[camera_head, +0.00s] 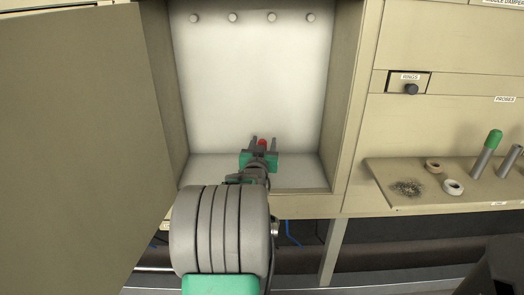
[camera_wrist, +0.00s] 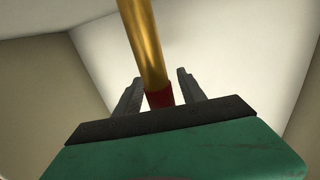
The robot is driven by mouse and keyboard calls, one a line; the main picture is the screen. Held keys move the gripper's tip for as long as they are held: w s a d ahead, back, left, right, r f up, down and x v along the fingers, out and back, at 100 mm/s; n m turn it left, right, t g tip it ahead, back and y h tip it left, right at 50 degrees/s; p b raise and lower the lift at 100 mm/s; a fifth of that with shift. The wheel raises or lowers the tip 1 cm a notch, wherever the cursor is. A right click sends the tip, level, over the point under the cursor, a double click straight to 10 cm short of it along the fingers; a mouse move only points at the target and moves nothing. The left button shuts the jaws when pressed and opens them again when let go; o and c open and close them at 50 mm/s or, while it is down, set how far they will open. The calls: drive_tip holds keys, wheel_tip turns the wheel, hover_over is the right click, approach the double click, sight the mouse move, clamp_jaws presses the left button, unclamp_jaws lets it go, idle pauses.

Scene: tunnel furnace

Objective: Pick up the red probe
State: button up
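The red probe shows in the wrist view as a gold shaft (camera_wrist: 145,45) with a red end (camera_wrist: 159,98). In the head view only its red part (camera_head: 262,143) shows, inside the open white-lined chamber. My gripper (camera_head: 263,145) reaches into the chamber, with one finger on each side of the red part. In the wrist view my gripper (camera_wrist: 161,94) is open, with narrow gaps between the red end and both fingers. I cannot tell how deep the probe sits between the fingers. Its far end is out of view.
The chamber's open door (camera_head: 80,150) stands at left. Several round knobs (camera_head: 233,17) line its back wall. At right, a shelf (camera_head: 400,170) holds a green-topped probe (camera_head: 487,154), two rings (camera_head: 452,187) and a pile of small bits (camera_head: 407,188).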

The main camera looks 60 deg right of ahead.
clamp_jaws()
drive_tip(key=shift+r, duration=0.1)
idle(0.5)
wheel_tip(320, 180, up, 18)
drive_tip(key=p, duration=0.3)
wheel_tip(320, 180, up, 10)
drive_tip(key=p, duration=0.4)
idle(0.7)
